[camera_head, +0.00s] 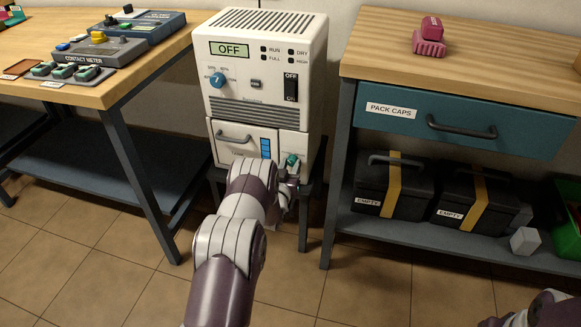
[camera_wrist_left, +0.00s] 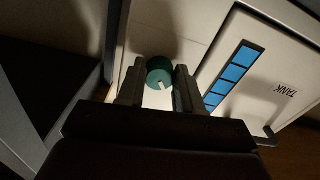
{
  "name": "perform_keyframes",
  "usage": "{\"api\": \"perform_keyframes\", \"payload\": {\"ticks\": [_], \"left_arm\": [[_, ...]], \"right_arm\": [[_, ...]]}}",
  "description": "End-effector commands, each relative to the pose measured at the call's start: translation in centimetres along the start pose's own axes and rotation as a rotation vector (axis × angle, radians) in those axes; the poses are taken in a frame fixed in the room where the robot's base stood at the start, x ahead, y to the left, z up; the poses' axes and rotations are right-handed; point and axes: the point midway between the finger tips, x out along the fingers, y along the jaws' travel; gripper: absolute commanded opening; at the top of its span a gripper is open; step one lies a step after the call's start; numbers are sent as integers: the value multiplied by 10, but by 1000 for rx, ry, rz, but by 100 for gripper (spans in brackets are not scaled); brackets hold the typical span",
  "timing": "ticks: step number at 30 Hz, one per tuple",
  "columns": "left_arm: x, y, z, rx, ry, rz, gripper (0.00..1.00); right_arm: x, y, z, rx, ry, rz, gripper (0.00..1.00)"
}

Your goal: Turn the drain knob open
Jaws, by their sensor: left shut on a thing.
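The drain knob is small, round and green with a white mark, low on the right of the white machine's front. It shows in the head view (camera_head: 292,159) just above my left gripper (camera_head: 291,169), partly hidden by it. In the left wrist view the knob (camera_wrist_left: 159,71) sits between the two fingertips of my left gripper (camera_wrist_left: 159,84), which is shut on it. The white mark points down and to the right in that view. The white machine (camera_head: 262,90) shows OFF on its display (camera_head: 229,49). My right gripper does not show.
A tank drawer (camera_head: 236,137) with a blue level strip (camera_head: 265,148) is left of the knob. Workbenches (camera_head: 110,92) (camera_head: 460,60) flank the machine. Black EMPTY cases (camera_head: 392,187) sit on the right shelf (camera_head: 430,235). Tiled floor in front is clear.

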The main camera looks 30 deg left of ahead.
Motion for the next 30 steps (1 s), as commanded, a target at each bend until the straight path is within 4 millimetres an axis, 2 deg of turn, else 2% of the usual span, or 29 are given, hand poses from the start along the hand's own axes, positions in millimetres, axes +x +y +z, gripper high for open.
{"api": "perform_keyframes", "payload": {"ticks": [30], "left_arm": [[0,-3,-1,926,-1,1,5]], "right_arm": [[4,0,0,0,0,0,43]]}}
